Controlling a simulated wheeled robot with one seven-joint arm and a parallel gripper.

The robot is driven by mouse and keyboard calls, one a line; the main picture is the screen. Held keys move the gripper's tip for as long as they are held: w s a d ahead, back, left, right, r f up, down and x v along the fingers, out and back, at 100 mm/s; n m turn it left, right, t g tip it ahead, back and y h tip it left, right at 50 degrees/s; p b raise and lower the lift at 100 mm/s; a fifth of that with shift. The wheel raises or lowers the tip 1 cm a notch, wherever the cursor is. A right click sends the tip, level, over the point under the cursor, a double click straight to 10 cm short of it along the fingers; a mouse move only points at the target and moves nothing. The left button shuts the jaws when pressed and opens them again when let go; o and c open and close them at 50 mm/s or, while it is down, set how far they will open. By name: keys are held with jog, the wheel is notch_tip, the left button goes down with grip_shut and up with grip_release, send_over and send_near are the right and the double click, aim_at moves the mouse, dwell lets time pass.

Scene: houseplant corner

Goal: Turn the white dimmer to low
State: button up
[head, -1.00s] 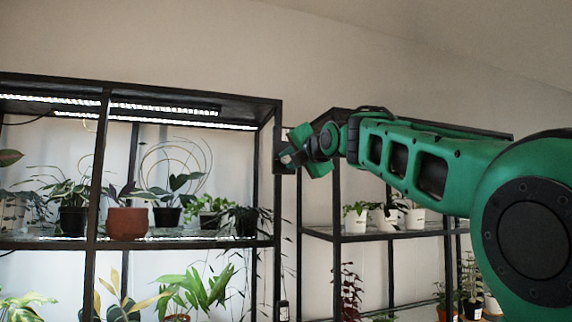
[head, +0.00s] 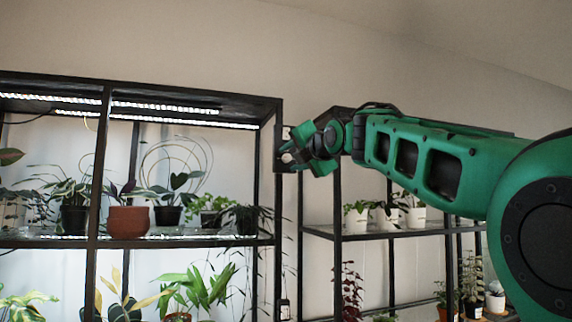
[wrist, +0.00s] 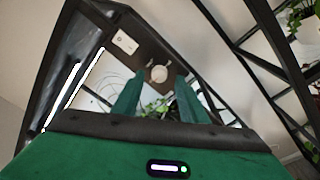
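The white dimmer (wrist: 159,73) is a round pale knob on a dark brown panel (wrist: 150,50) in the wrist view. It shows beyond and between my two green fingertips. My gripper (wrist: 158,82) is open, with a finger on each side of the knob's line and no visible contact. In the head view my gripper (head: 296,156) is beside the panel on the right post of the left shelf. There the fingers partly cover the panel, and the knob's pointer setting is too small to read.
A white switch plate (wrist: 125,42) sits on the same panel, up and left of the knob. The left shelf (head: 281,200) carries lit strips and several potted plants. The right shelf (head: 390,236) holds white pots behind my arm. The wall above is clear.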

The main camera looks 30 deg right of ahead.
jog(key=s+a, duration=0.1)
jog(key=s, duration=0.8)
jog(key=shift+a, duration=0.4)
jog(key=shift+f, duration=0.1)
jog(key=s+d+f+m+g, duration=0.3)
jog(key=f+m, duration=0.5)
jog(key=f, duration=0.9)
jog(key=s+f+m+g, duration=0.2)
jog(key=f+m+g, duration=0.45)
jog(key=f, duration=0.95)
jog(key=s+a+f+m+g+y, duration=0.1)
jog(key=s+a+f+m+g, duration=0.2)
jog(key=s+f+m, duration=0.4)
jog(key=s+a+f+m+g+y, duration=0.2)
jog(key=s+f+m+g, duration=0.3)
jog(key=s+f, duration=0.9)
notch_tip(320, 180, down, 4)
jog(key=a+m, duration=0.1)
jog(key=m, duration=0.1)
jog(key=shift+r+m+y, duration=0.15)
jog(key=shift+m+y, duration=0.15)
jog(key=shift+m, duration=0.05)
jog(key=shift+a, duration=0.1)
